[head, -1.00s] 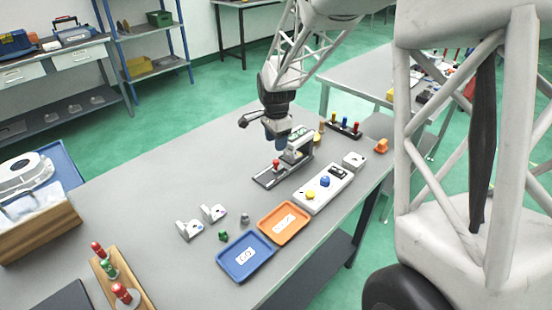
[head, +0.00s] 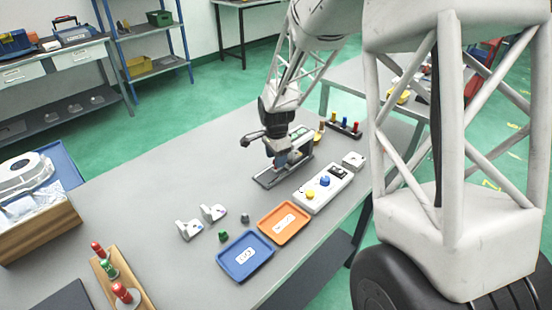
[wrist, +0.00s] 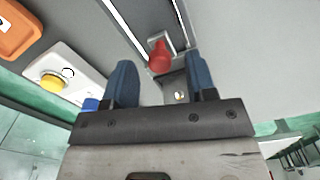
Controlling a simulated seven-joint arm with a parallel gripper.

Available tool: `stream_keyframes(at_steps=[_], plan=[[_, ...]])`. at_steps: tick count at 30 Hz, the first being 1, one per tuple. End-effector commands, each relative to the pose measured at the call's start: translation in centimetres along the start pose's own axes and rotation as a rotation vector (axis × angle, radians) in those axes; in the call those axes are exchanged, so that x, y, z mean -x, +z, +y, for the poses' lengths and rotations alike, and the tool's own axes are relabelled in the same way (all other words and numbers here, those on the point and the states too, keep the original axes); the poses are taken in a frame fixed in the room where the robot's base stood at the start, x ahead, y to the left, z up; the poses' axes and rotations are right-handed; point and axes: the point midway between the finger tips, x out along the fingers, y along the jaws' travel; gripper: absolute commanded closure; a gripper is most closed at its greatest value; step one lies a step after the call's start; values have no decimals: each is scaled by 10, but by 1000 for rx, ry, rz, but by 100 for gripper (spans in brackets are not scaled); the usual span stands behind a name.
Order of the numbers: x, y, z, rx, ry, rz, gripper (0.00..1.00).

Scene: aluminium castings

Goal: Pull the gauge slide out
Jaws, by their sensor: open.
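The gauge (head: 302,156) stands on the grey table, a grey body at the end of a low dark rail (head: 266,181). Its slide has a red knob (wrist: 160,56), seen in the wrist view between and just beyond my fingertips. In the head view my gripper hides the knob. My gripper (head: 279,160) is low over the rail, beside the gauge body. Its blue fingers also show in the wrist view (wrist: 162,76), open and apart, with no visible contact on the knob. A grey block with a small hole (wrist: 180,90) lies between the fingers.
A white control box (head: 323,189) with yellow and blue buttons lies right of the rail. An orange tray (head: 303,233) and a blue tray (head: 226,262) are nearer. Small castings (head: 190,229) lie left of the trays. The table left of the gauge is clear.

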Motion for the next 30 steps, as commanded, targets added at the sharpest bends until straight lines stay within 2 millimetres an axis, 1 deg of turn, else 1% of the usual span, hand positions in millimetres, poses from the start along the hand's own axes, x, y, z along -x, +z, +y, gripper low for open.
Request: stream_keyframes(at_steps=[5, 13, 14, 21, 24, 30], plan=[[-7, 0, 0, 0, 1, 0, 49], [-8, 0, 0, 0, 0, 0, 49], [-8, 0, 0, 0, 0, 0, 50], [-8, 0, 0, 0, 0, 0, 87], [-8, 0, 0, 0, 0, 0, 100], [-8, 1, 0, 0, 0, 0, 100]])
